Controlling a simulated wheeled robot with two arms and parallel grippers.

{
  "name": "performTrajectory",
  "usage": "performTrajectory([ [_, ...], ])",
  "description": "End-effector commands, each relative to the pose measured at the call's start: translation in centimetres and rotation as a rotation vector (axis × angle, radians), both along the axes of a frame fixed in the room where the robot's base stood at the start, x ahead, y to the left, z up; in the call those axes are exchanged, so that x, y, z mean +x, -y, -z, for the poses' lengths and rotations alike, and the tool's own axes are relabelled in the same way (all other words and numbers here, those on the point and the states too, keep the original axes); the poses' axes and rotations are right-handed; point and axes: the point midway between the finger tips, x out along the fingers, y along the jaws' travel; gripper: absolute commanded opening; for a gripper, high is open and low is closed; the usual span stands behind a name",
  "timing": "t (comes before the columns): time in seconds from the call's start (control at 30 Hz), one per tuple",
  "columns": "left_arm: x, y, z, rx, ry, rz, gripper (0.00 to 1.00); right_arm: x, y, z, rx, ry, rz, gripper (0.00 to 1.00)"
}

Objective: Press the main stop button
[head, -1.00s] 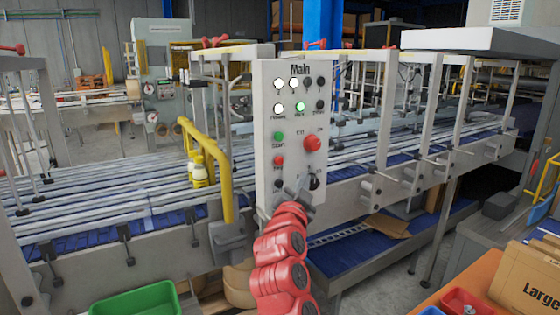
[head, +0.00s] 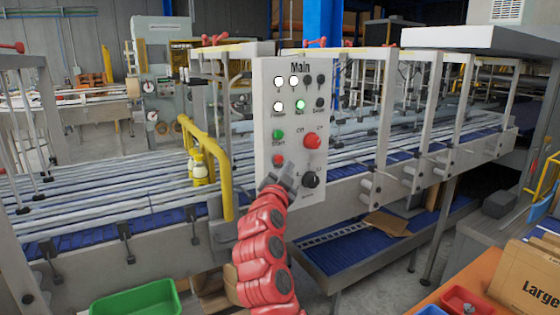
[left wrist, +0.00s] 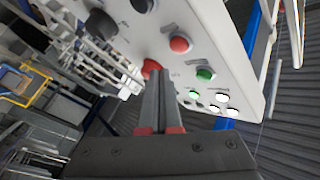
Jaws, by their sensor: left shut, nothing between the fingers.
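The grey-white control panel marked Main (head: 263,120) stands upright at the conveyor's near side. On its left column are a green Start button (head: 278,134) and, below it, a small red stop button (head: 278,160). A larger red knob-like button (head: 312,141) is to the right and a black rotary knob (head: 311,180) below that. My left gripper (head: 286,173) is shut and empty, just below the small red button in the head view; contact cannot be told. In the left wrist view its tips (left wrist: 161,72) overlap the large red button's edge, with the small red button (left wrist: 180,44) up and right. My right gripper is out of view.
Several panel lamps are lit, one green (head: 300,105). A yellow curved rail (head: 223,165) stands left of the panel. The conveyor (head: 100,205) runs behind. A green bin (head: 135,300) is at lower left and a cardboard box (head: 535,280) at lower right.

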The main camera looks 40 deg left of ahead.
Motion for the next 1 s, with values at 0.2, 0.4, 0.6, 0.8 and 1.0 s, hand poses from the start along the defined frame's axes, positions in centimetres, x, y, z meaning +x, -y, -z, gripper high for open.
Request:
performTrajectory([
  [0.2, 0.5, -1.5, 0.2, -0.003, -0.001, -0.001, 0.00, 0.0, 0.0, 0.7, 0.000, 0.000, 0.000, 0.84],
  [0.4, 0.7, -1.7, 0.2, -0.004, -0.001, 0.001, 0.00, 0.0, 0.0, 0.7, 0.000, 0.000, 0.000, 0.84],
  [0.6, 0.7, -1.7, 0.2, -0.004, -0.001, 0.001, 0.00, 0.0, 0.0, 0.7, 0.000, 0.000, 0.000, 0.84],
  [0.8, 0.6, -1.7, 0.2, -0.004, -0.002, 0.000, 0.00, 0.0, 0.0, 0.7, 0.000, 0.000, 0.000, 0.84],
  [1.0, 0.6, -1.7, 0.2, -0.004, -0.001, 0.001, 0.00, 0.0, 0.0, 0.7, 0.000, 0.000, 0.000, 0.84],
])
